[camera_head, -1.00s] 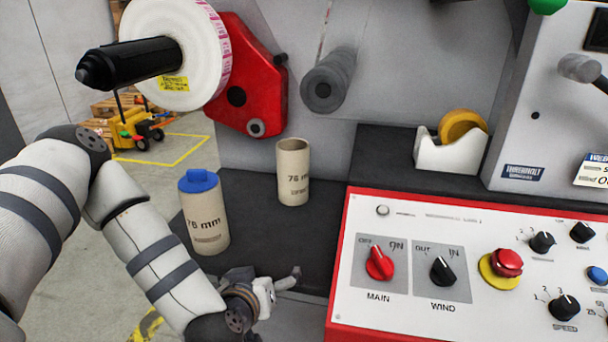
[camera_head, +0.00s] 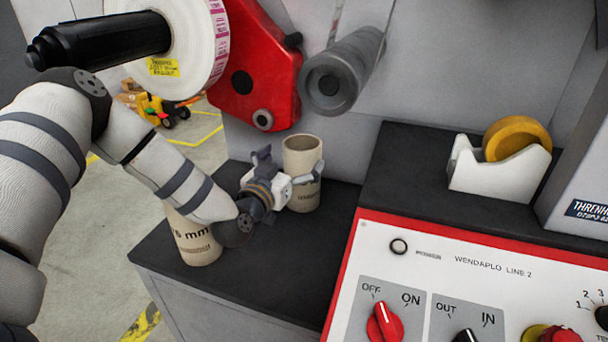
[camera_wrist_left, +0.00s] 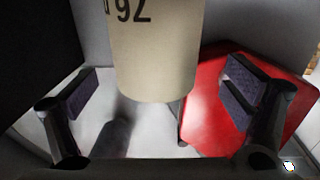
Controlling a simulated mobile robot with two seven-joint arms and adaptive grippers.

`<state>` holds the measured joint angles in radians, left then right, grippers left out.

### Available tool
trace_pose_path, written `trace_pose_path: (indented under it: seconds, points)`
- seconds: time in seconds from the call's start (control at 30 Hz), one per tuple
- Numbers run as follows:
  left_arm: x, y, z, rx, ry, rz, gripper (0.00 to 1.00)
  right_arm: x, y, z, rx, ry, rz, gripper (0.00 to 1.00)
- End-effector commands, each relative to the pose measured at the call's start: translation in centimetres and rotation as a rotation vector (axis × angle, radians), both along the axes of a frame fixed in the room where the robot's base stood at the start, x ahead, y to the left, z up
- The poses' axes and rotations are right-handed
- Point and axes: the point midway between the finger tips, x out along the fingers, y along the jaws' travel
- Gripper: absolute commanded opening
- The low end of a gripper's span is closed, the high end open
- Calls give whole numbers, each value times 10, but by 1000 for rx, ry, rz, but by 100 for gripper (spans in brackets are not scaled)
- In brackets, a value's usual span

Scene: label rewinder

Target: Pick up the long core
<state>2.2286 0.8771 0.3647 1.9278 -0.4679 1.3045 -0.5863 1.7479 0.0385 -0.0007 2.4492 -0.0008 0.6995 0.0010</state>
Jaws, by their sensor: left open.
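A beige open-topped core (camera_head: 302,150) stands upright on the dark bench top. My left gripper (camera_head: 285,168) is open right at its near side. In the left wrist view the core (camera_wrist_left: 155,55), printed with 76 that reads upside down, lies between the two spread fingers (camera_wrist_left: 160,90), with gaps on both sides. A second beige core (camera_head: 194,240) marked mm stands nearer on the left, its top hidden behind my left arm. Which core is longer is hard to tell from here. My right gripper is out of view.
The bench top (camera_head: 265,275) is bare in front of the cores. A red bracket (camera_head: 255,75) and grey roller (camera_head: 338,75) hang above and behind. The control panel (camera_head: 440,260) and tape dispenser (camera_head: 500,172) stand to the right.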

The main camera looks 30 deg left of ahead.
Motion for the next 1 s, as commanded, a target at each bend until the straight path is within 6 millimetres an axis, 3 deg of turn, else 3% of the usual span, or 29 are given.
trace_pose_path:
  seconds: [0.2, 0.47, 0.7, 0.8, 1.0]
  points:
    - [37, 2, 3, 1, 2, 1, 95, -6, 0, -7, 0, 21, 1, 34]
    - [41, 3, 7, -1, -1, 1, 93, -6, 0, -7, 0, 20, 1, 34]
    - [41, 3, 7, -1, -1, 0, 38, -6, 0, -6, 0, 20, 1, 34]
    - [41, 3, 7, 0, -3, 1, 20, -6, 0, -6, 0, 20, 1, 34]
    - [41, 3, 8, 0, -3, 1, 20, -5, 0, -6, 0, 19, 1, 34]
